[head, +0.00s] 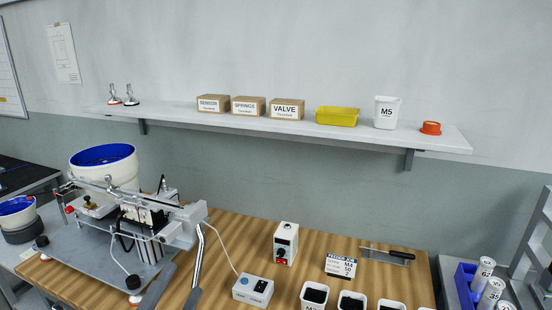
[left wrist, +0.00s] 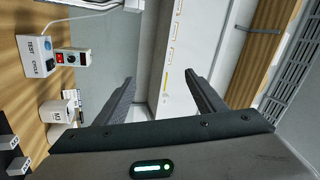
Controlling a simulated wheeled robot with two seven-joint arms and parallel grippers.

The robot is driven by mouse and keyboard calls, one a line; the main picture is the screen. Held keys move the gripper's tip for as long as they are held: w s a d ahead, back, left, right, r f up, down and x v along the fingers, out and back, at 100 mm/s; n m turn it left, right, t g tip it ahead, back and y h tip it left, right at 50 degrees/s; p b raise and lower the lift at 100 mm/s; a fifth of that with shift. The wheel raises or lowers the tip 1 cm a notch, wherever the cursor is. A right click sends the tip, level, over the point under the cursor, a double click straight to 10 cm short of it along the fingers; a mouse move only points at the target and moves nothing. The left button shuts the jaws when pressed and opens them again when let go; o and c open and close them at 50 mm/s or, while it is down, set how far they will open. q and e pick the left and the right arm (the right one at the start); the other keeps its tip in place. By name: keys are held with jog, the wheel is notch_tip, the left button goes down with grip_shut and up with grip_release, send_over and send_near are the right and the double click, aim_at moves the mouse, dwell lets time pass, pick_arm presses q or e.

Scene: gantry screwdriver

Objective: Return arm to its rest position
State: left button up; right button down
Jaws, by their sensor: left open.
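My left gripper (head: 184,279) is low in the head view, in front of the bench machine. Its two dark fingers are apart, with nothing seen between them; they also show spread in the left wrist view (left wrist: 147,78). The machine has a grey base plate (head: 75,252), a white feeder bowl with a blue inside (head: 104,157) and a light grey arm (head: 184,228) at its right end. A silver rod (head: 198,252) slants down from that arm close to my fingers; I cannot tell whether they touch. My right gripper is out of view.
A grey control box (head: 253,289), a white box with a red switch (head: 286,243), a label card (head: 341,267) and a black-handled tool (head: 388,255) lie on the wooden bench. White bins (head: 314,295) line the front. A shelf (head: 300,127) runs above.

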pick_arm(q)
jog(key=s+a+f+n+g+y, duration=0.3)
jog(key=a+f+n+g+y, duration=0.15)
jog(key=f, duration=0.45)
jog(key=s+a+f+n+g+y, duration=0.25)
jog(key=f+n, duration=0.35)
jog(key=f, duration=0.3)
jog(key=s+d+f+n+g+h, duration=0.1)
jog(key=s+d+f+n+g, duration=0.15)
jog(key=s+f+g, duration=0.45)
jog(key=s+d+f+n+g, duration=0.1)
jog(key=s+f+n+g, duration=0.2)
jog(key=s+f, duration=0.85)
jog(key=w+d+f+t, duration=0.1)
jog(key=w+f, duration=0.1)
jog(key=f, duration=0.7)
jog(key=w+d+f, duration=0.2)
jog(key=f, duration=0.6)
jog(key=s+d+f+t+h, duration=0.1)
jog(key=s+f, duration=0.1)
jog(key=f, duration=0.6)
jog(key=s+f+m+t, duration=0.1)
jog(key=s+f, duration=0.2)
jog(key=f, duration=0.5)
jog(key=shift+s+d+f+h, duration=0.2)
jog(key=shift+d+f+h, duration=0.15)
jog(key=shift+h, duration=0.05)
